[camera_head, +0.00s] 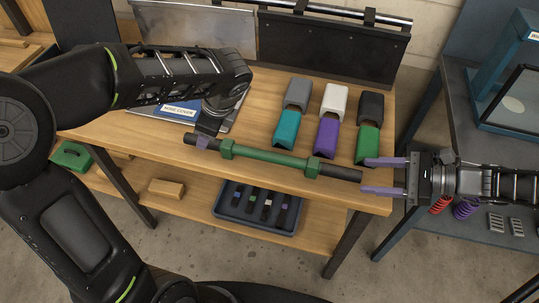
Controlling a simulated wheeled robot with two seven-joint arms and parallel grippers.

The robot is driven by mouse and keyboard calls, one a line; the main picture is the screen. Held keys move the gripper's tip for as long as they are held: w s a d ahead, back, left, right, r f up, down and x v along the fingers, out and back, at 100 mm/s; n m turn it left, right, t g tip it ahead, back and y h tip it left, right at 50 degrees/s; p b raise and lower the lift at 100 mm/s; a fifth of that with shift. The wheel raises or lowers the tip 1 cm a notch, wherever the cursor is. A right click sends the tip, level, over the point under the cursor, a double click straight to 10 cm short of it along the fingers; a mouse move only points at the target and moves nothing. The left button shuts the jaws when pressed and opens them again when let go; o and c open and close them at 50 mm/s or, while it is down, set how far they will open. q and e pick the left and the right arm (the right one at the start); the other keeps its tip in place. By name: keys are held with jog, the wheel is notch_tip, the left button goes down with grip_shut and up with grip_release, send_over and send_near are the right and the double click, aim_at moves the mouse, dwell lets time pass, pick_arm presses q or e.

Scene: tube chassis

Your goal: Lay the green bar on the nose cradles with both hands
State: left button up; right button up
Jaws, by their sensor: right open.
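The green bar (270,157) is a dark rod with a green middle section and two green collars. It lies roughly level along the front edge of the wooden bench. I cannot make out the nose cradles.
Teal (287,128), purple (327,135) and green (368,144) blocks with grey, white and black parts stand behind the bar. A blue labelled plate (178,110) lies under my left arm. A dark tray (257,207) sits on the lower shelf. A blue-grey bench is at right.

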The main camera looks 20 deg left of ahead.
aim_at(348, 174)
pick_arm(q)
jog(key=x, duration=0.6)
jog(key=shift+a+f, duration=0.15)
jog(key=shift+f, duration=0.05)
pick_arm(e)
jog(key=x, duration=0.6)
jog(key=shift+a+f, duration=0.1)
jog(key=shift+a, duration=0.1)
pick_arm(q)
grip_shut()
pick_arm(e)
grip_shut()
pick_arm(q)
jog(key=shift+w+r, duration=0.1)
